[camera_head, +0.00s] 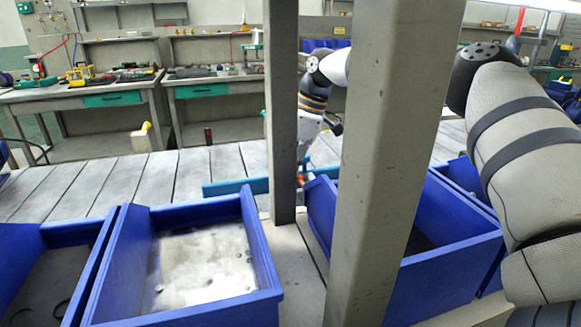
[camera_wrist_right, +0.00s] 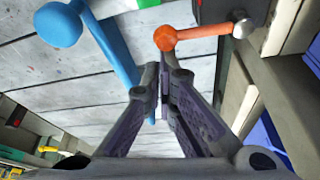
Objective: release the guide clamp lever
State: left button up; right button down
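The orange clamp lever (camera_wrist_right: 200,34) lies across the top of the right wrist view. Its round orange end (camera_wrist_right: 165,38) is at the left, and a grey metal piece (camera_wrist_right: 243,27) is at its right end. My right gripper (camera_wrist_right: 163,68) has its fingertips together just below the round end, with nothing seen between them. I cannot tell whether they touch the lever. The blue guide rail (camera_wrist_right: 112,45) runs to the left of the fingers. In the head view, the rail (camera_head: 228,186) crosses the slatted line, and a small orange part shows beside it. Posts hide most of my right gripper. My left gripper is out of view.
Two grey posts (camera_head: 283,100) (camera_head: 385,140) stand in front of my right arm. Blue bins (camera_head: 262,262) (camera_head: 450,266) line the near side. The slatted conveyor (camera_head: 130,180) is mostly clear at left. Workbenches (camera_head: 90,95) stand behind.

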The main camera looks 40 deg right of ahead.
jog(key=shift+s+d+f, duration=0.1)
jog(key=shift+d+f, duration=0.05)
jog(key=shift+d, duration=0.05)
